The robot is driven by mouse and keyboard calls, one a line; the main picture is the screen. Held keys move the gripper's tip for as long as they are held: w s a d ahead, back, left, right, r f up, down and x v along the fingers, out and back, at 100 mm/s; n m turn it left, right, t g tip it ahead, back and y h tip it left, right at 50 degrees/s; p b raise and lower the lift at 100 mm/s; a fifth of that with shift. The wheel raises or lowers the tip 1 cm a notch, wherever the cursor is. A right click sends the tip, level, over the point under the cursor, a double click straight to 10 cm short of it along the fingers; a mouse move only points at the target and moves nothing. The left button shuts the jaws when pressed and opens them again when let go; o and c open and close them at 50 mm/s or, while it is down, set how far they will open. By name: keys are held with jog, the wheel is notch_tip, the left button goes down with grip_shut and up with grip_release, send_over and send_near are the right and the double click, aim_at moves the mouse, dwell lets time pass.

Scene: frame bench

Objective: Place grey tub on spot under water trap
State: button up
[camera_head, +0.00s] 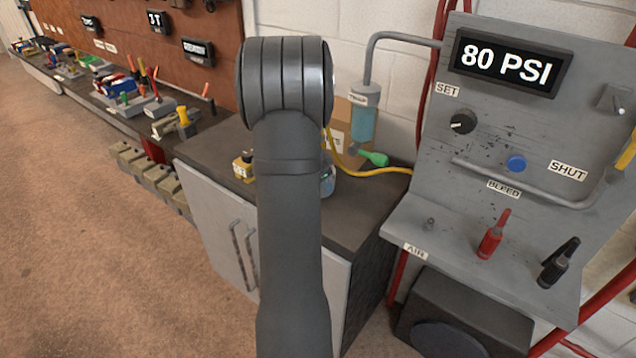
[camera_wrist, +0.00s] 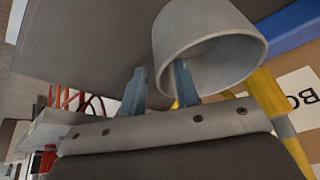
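The grey tub (camera_wrist: 213,60) shows in the wrist view as a round, hollow vessel with its open rim towards the camera. My gripper (camera_wrist: 160,80) has its two blue-grey fingers apart. One finger is outside the tub's left side and the other overlaps its open mouth, with the tub's wall between them. A gap shows beside the left finger; I cannot tell whether the other touches the wall. The water trap (camera_head: 363,115), with a blue bowl, hangs from a grey pipe above the cabinet top. No marked spot is clear beneath it.
A green-ended tool (camera_head: 375,158) and a yellow hose (camera_head: 345,168) lie on the cabinet top (camera_head: 350,215) near the trap. A cardboard box (camera_head: 340,128) stands behind. A yellow item (camera_head: 243,165) is left of my arm. The grey air panel (camera_head: 520,130) rises at right.

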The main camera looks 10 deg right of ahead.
jog(key=shift+w+d+f, duration=0.1)
jog(key=shift+d+f, duration=0.05)
jog(key=shift+f, duration=0.25)
grip_shut()
jog(key=shift+r, duration=0.1)
